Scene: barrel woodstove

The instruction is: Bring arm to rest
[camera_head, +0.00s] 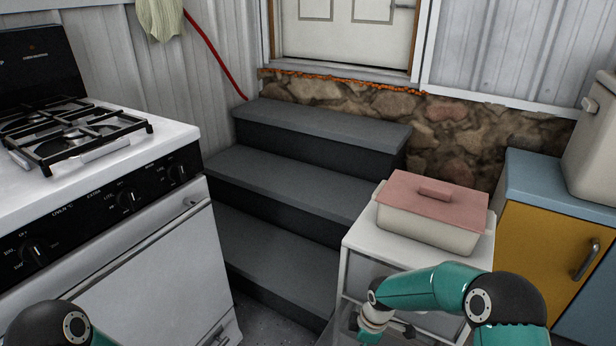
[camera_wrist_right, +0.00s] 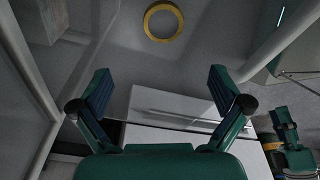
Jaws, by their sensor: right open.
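My right arm (camera_head: 435,288) is teal and bends across the lower right of the head view. Its wrist (camera_head: 374,318) hangs beside the front of the white cabinet that bears the pink-lidded dish. In the right wrist view my right gripper (camera_wrist_right: 160,92) is open, its two dark-padded fingers wide apart with nothing between them. Only a dark joint and a bit of teal of my left arm (camera_head: 62,325) show at the lower left of the head view.
The white cabinet (camera_head: 358,262) bears a cream dish with a pink lid (camera_head: 432,200). A white stove (camera_head: 150,275) stands left, grey steps (camera_head: 290,180) behind. A blue-topped yellow cabinet (camera_head: 550,250) is at right. A yellow ring (camera_wrist_right: 163,21) lies beyond my right gripper.

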